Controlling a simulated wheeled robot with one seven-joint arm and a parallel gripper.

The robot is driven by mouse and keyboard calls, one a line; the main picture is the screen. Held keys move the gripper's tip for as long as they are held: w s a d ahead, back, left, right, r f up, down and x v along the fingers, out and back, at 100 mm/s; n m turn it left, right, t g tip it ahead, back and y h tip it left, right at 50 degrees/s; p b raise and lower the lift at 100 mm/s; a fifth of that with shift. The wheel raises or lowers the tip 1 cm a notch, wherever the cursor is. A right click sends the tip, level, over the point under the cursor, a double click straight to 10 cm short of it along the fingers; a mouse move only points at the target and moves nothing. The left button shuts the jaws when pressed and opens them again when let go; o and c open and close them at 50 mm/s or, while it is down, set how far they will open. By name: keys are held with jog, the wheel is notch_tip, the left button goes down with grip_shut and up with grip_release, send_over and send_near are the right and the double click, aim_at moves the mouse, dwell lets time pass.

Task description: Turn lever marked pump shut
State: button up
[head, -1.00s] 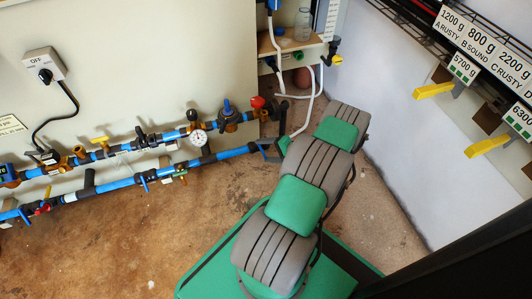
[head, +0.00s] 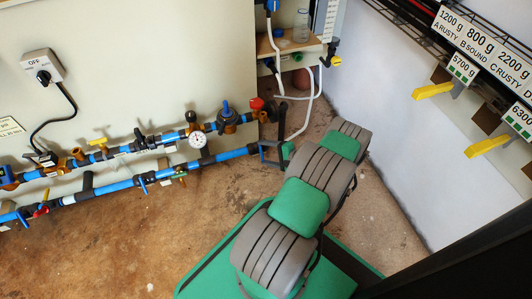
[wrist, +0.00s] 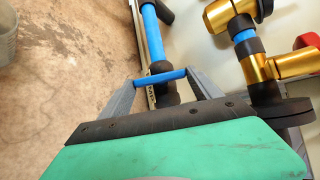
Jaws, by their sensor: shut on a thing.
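In the wrist view my gripper (wrist: 160,80) has its two grey fingers on either side of a small blue lever (wrist: 161,76). The lever spans between the fingertips, beside a dark fitting (wrist: 165,92) at the end of a blue pipe (wrist: 153,35). In the head view my gripper (head: 268,152) is at the right end of the lower blue pipe (head: 230,155). The lever there is mostly hidden.
An upper pipe run with a gauge (head: 198,138), a red knob (head: 256,103) and a yellow lever (head: 99,141) lies close above. A small shelf (head: 291,48) with hoses stands behind. The floor in front of the pipes is clear.

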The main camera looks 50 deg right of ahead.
jog(key=o, duration=1.2)
jog(key=shift+d, duration=0.15)
jog(key=shift+o, duration=0.9)
jog(key=p+v, duration=0.2)
jog(key=v, duration=0.5)
jog(key=shift+s+r+p, duration=0.15)
jog(key=shift+s+p, duration=0.2)
jog(key=shift+s, duration=0.05)
